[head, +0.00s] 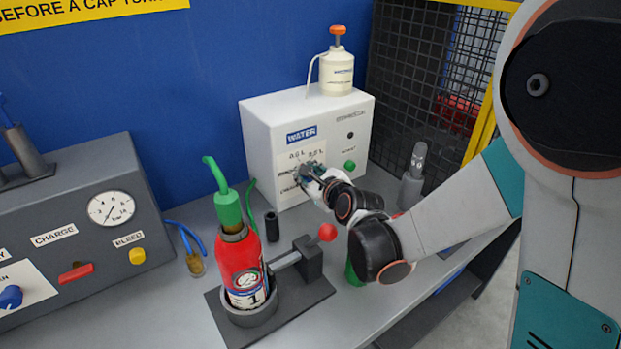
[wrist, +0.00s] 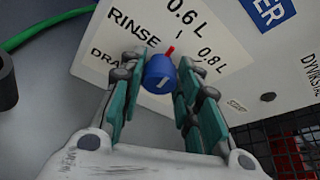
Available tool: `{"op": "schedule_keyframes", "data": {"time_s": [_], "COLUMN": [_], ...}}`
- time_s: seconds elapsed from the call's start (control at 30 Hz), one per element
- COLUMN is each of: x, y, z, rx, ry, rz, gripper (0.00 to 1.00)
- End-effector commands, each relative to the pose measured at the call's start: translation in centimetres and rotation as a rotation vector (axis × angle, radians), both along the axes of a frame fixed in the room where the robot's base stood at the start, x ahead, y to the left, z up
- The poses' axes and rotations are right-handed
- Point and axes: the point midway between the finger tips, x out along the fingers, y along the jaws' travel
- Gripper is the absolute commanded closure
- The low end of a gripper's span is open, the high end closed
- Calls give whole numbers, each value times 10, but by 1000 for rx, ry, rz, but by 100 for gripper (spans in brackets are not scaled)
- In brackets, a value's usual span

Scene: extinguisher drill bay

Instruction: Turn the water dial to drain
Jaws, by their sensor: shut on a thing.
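The water dial is a blue knob (wrist: 159,73) with a red pointer, on a pale label plate (wrist: 100,45) on the white WATER box (head: 262,150). In the wrist view the pointer points up, between RINSE and 0.8 L and roughly toward the 0.6 L side. The DRAIN label (wrist: 103,58) is partly hidden behind my left finger. My gripper (wrist: 158,68) is shut on the blue knob, one finger on each side. In the head view my gripper (head: 308,175) covers the dial.
A red extinguisher bottle (head: 240,262) with a green hose stands in a holder at the front. A red-balled lever (head: 327,232) is beside it, below my arm. A grey gauge panel (head: 90,230) is left. A white pump bottle (head: 337,73) stands on the box.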

Motion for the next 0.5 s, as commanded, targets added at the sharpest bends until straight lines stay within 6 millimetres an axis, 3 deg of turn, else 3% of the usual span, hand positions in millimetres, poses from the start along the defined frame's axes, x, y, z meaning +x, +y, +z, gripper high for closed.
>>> {"op": "schedule_keyframes", "data": {"time_s": [0.5], "x": [-1], "y": [1], "z": [-1], "rx": [-89], "ry": [-60], "rz": [0], "gripper": [94]}}
